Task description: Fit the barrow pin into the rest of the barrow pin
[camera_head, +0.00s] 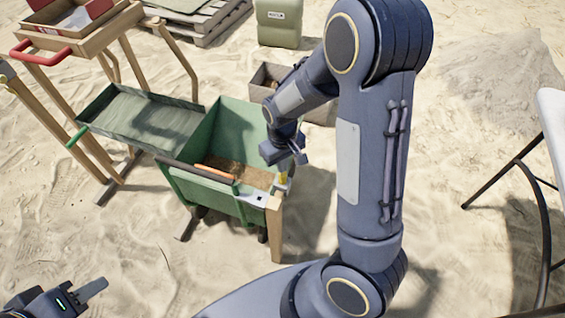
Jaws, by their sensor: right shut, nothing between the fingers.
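The green barrow (210,192) stands in the middle with brown soil in it. A light grey plate (250,197) with small dark marks sits at its near right corner, above a wooden leg. A small yellow piece (283,181) stands upright at that corner; it may be the barrow pin, but it is too small to tell. I cannot make out the pin's rest clearly. My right gripper (302,157) is shut and empty, just above the yellow piece and apart from it. My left gripper (92,289) is low at the left, far from the barrow; only part of it shows.
An orange-handled tool (214,174) lies in the barrow. A grey-green tray (145,120) adjoins it on the left, near a wooden sieve stand (120,30). A box (268,78) stands behind, partly hidden by my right arm. A white table (550,105) is at right. Front sand is clear.

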